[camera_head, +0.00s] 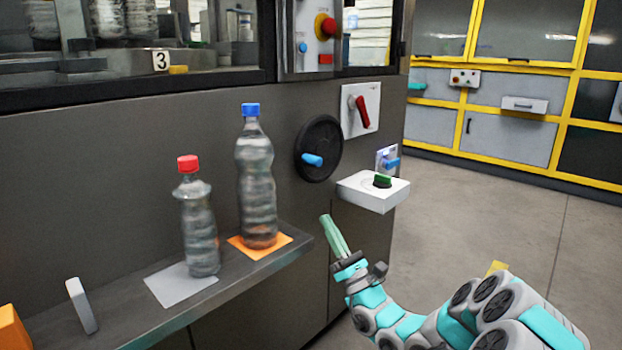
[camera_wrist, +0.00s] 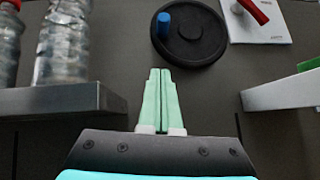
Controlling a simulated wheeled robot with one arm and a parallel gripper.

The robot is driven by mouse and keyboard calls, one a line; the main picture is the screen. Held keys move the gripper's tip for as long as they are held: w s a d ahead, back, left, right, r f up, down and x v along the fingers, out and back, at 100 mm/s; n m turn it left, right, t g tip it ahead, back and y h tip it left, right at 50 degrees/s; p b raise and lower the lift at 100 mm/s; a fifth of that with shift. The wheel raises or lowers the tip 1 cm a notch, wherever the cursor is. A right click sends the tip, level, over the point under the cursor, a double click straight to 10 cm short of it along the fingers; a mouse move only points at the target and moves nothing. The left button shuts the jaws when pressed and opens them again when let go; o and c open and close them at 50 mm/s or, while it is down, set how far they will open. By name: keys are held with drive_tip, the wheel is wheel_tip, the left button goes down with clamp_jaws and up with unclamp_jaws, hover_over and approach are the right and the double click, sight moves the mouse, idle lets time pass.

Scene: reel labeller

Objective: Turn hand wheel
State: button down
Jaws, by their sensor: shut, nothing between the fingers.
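The hand wheel is a black disc (camera_head: 319,135) on the grey machine front, with a blue handle (camera_head: 312,160) sticking out at its lower left. In the wrist view the wheel (camera_wrist: 195,40) is ahead of my gripper, and its blue handle (camera_wrist: 164,24) is at the wheel's left. My gripper (camera_head: 326,219) has pale green fingers; it is below the wheel and apart from it. In the wrist view the fingers (camera_wrist: 160,75) are together with nothing between them, pointing toward the wheel's lower left.
A shelf (camera_head: 130,312) at left holds a red-capped bottle (camera_head: 199,230) and a blue-capped bottle (camera_head: 256,185). Open floor lies at right.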

approach(307, 164)
drive_tip(key=w+a, duration=0.2)
drive_tip(key=a, duration=0.1)
drive_tip(key=shift+w+a, duration=0.15)
drive_tip(key=shift+w, duration=0.1)
drive_tip(key=shift+w+d+r, duration=0.1)
drive_tip(key=shift+r, duration=0.5)
drive_tip(key=shift+w+d+r, duration=0.15)
drive_tip(key=shift+r, duration=0.45)
drive_tip(key=shift+w+r, duration=0.1)
drive_tip(key=shift+r, duration=0.6)
